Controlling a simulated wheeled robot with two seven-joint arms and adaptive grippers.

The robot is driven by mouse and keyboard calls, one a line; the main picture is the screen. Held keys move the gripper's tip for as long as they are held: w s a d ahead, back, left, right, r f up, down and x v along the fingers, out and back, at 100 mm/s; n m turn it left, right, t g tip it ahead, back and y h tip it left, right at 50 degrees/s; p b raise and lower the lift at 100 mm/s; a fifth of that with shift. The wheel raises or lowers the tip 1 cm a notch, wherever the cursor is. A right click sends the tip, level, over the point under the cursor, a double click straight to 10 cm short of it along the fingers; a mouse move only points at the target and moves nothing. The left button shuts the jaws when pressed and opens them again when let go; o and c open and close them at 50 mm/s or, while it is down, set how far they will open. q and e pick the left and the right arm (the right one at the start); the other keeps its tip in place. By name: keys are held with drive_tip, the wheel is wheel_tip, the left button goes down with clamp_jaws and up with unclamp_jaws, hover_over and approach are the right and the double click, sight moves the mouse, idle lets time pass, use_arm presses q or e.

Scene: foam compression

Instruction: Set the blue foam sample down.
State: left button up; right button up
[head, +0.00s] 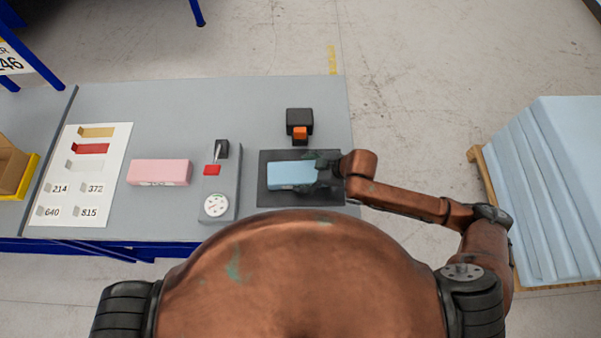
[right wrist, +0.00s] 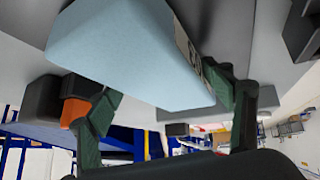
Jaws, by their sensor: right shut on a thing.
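The blue foam sample (head: 290,175) is a light blue block with dark print on one side. In the head view it lies over the dark mat (head: 275,199) at the right of the table; I cannot tell whether it touches the mat. My right gripper (head: 322,171) comes in from the right and is shut on the block's right end. In the right wrist view the foam sample (right wrist: 130,50) sits between the two green fingers of the right gripper (right wrist: 168,88). My left gripper is not in view.
A black device with an orange part (head: 299,123) stands just behind the mat. A grey gauge stand with a dial (head: 216,206) is left of it, then a pink foam block (head: 160,172) and a white sample board (head: 80,170). Stacked blue foam sheets (head: 550,180) stand on the floor at right.

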drive_tip(key=shift+c, duration=0.8)
drive_tip(key=shift+r, duration=0.1)
